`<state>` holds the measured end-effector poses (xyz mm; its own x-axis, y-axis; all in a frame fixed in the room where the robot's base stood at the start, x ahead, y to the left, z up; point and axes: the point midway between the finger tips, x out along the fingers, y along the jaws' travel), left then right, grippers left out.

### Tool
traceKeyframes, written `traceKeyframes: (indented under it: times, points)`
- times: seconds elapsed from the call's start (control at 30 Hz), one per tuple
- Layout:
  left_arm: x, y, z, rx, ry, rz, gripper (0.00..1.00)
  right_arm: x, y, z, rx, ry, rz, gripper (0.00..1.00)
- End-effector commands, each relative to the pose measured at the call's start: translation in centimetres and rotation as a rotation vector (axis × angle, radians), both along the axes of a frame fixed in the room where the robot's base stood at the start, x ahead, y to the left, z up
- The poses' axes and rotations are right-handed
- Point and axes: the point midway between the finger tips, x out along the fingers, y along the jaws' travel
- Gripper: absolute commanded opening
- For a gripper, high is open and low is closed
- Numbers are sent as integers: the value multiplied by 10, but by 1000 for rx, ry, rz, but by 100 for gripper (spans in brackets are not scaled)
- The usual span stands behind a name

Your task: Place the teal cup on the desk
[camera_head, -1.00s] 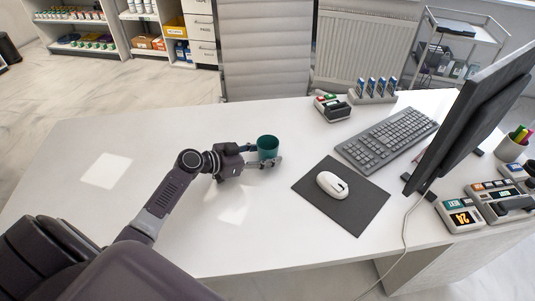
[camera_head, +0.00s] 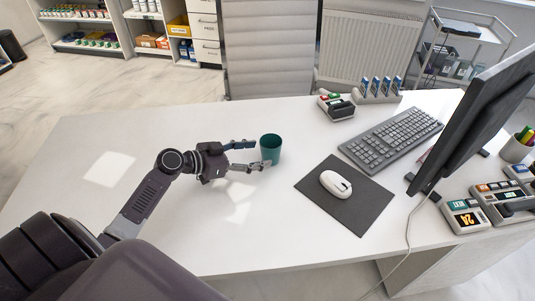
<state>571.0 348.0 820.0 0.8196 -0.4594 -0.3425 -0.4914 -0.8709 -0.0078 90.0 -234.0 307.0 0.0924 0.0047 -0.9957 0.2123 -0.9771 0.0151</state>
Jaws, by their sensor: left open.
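The teal cup (camera_head: 271,149) stands upright on the white desk (camera_head: 230,253), left of the mouse pad. My left gripper (camera_head: 254,155) is open just to the left of the cup, with its fingers pointing right toward it. The near fingertip overlaps the cup's lower left edge in the picture; I cannot tell whether it touches. The cup is otherwise in plain view. My right gripper is not in view.
A dark mouse pad (camera_head: 360,213) with a white mouse (camera_head: 336,184) lies right of the cup. Behind it are a keyboard (camera_head: 391,139) and a monitor (camera_head: 486,116). A grey chair (camera_head: 269,49) stands behind the desk. The desk's left part is clear.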

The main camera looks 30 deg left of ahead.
Motion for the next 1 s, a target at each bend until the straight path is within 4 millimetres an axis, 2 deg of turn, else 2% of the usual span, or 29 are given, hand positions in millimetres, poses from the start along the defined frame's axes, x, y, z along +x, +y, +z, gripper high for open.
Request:
traceKeyframes:
  times: [0.1,0.33,0.8,0.87,1.0]
  points:
    - [-21,11,6,1,3,0,60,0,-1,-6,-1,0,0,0]
    - [-46,26,18,1,0,0,60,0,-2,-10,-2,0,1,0]
    - [-53,29,24,1,0,-1,60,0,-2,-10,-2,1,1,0]
    - [-52,29,28,0,-1,-1,60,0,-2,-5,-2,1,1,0]
    - [-52,29,55,0,-1,-1,60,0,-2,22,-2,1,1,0]
